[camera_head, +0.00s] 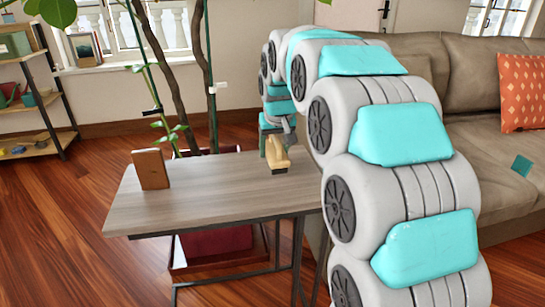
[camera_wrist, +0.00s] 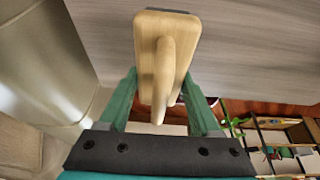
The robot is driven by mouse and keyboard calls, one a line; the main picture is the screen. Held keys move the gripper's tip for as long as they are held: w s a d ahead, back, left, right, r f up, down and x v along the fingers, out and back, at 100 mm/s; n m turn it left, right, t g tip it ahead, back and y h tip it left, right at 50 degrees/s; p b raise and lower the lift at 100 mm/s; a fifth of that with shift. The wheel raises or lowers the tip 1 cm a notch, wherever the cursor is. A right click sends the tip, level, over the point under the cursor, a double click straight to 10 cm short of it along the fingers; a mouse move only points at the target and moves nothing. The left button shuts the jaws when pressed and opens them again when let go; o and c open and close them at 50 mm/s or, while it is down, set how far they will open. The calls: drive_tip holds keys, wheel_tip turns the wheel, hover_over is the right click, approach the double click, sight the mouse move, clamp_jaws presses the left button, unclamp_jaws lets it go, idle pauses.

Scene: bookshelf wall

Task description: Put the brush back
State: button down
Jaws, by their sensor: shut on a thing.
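The brush (camera_head: 278,157) has a pale wooden body with a curved handle. In the wrist view the brush (camera_wrist: 166,45) fills the space between the green fingers of my gripper (camera_wrist: 160,95). My gripper (camera_head: 272,142) is shut on it in the head view, over the right part of the grey wooden table (camera_head: 215,200). The bristles are mostly hidden; only a dark edge shows at the brush's far end in the wrist view. I cannot tell whether the brush touches the tabletop.
A brown upright block or book (camera_head: 151,169) stands at the table's left end. A potted plant (camera_head: 180,75) rises behind the table. A shelf (camera_head: 38,100) with small items is at the far left, and a sofa (camera_head: 475,130) is at the right. The tabletop's middle is clear.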

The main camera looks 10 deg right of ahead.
sight(275, 141)
drive_tip(key=shift+w+a, duration=0.2)
drive_tip(key=shift+w, duration=0.15)
drive_tip(key=shift+f, duration=1.7)
drive_tip(key=shift+f, duration=0.2)
drive_tip(key=shift+c, duration=0.5)
unclamp_jaws()
drive_tip(key=v, duration=1.2)
drive_tip(key=shift+s+r, duration=0.1)
drive_tip(key=shift+s, duration=0.05)
drive_tip(key=s+f+g, duration=0.2)
drive_tip(key=s+f, duration=0.4)
drive_tip(key=s, duration=0.7)
drive_tip(key=s+f+g, duration=0.2)
drive_tip(key=s+f, duration=0.4)
drive_tip(key=s, duration=0.7)
drive_tip(key=s+f+g, duration=0.2)
drive_tip(key=s+f, duration=0.5)
drive_tip(key=s, duration=0.7)
drive_tip(key=shift+d, duration=0.15)
